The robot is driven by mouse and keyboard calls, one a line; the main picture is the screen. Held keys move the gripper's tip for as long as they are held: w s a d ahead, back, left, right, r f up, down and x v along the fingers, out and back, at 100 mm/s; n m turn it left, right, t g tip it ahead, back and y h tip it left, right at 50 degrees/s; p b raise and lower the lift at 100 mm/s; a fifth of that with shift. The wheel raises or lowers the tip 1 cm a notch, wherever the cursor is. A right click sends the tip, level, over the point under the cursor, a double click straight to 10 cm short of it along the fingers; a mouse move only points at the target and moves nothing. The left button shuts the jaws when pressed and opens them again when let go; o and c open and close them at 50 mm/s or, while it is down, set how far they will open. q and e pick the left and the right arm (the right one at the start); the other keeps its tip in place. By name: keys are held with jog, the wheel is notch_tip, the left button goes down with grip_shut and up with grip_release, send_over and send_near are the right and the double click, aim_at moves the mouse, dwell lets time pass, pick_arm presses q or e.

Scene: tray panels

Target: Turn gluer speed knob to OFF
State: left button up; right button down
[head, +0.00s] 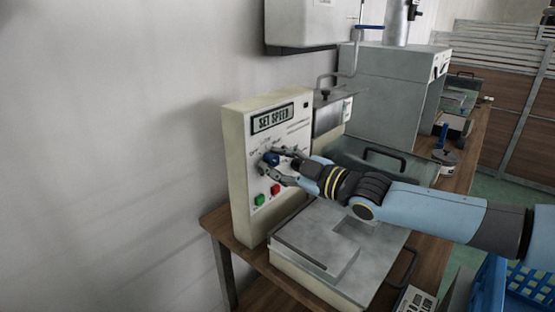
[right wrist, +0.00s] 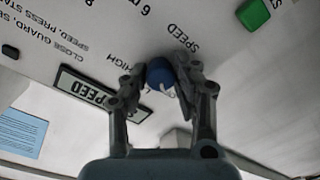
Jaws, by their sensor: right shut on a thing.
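In the right wrist view the knob (right wrist: 160,72) has a white pointer mark and sits between my fingertips. My right gripper (head: 270,164) reaches in from the right and is shut on the knob; it also shows in the right wrist view (right wrist: 160,80). The fingers hide part of the dial lettering, so I cannot tell the exact setting. My left gripper is not in view.
A green button (head: 259,199) and a red button (head: 275,189) lie just below the knob. A grey machine (head: 385,95) stands behind. A blue crate (head: 490,287) is at lower right.

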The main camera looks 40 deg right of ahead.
jog(key=shift+f, duration=0.1)
jog(key=c, duration=1)
grip_release()
jog(key=shift+s, duration=0.1)
jog(key=s, duration=0.4)
jog(key=s+d, duration=0.1)
jog(key=s, duration=0.6)
jog(key=shift+s+d+r, duration=0.15)
jog(key=shift+s+r, duration=0.05)
jog(key=shift+s, duration=0.2)
